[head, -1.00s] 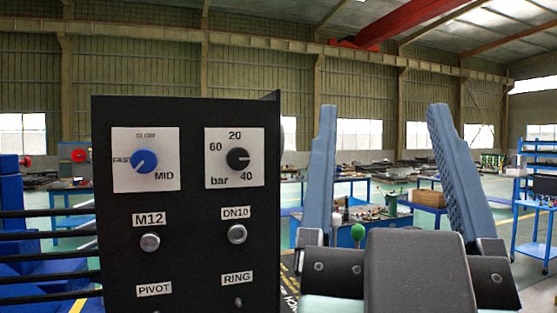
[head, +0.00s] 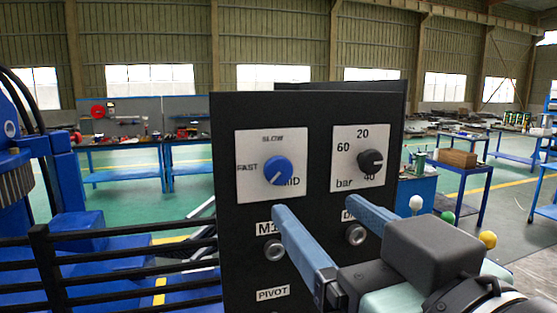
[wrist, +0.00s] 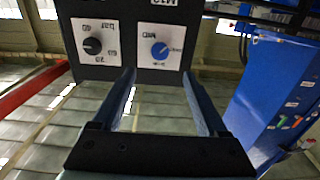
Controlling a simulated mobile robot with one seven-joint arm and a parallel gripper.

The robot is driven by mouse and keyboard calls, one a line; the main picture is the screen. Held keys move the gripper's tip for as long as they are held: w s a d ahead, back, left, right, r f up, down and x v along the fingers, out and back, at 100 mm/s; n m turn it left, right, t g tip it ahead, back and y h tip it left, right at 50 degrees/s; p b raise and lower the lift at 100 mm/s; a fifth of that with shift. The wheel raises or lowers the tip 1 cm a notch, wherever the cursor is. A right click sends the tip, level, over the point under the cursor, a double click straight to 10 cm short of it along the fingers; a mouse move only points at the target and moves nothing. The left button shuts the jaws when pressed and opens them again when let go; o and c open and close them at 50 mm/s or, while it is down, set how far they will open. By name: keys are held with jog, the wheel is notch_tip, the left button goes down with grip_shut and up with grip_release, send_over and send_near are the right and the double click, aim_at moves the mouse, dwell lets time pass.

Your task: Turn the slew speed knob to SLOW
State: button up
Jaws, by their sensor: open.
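The slew speed knob (head: 278,170) is a round blue knob on a white plate (head: 250,190) on the black panel. Its plate reads SLOW at top, FAST at left and MID at lower right. In the wrist view, which is upside down, the knob (wrist: 159,50) lies just beyond and between the open fingertips (wrist: 158,72). Fingers and knob look apart.
A black knob (head: 370,161) on a bar scale sits right of the blue one. Metal buttons (head: 275,249) and labels are below. Black rails (head: 130,250) and blue machinery (head: 80,240) stand left. Levers with ball tops (head: 416,203) stand right of the panel.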

aim_at(280, 174)
jog(key=p+x, duration=0.8)
jog(key=x, duration=0.4)
jog(key=shift+w+a, duration=0.1)
jog(key=shift+w, duration=0.05)
grip_shut()
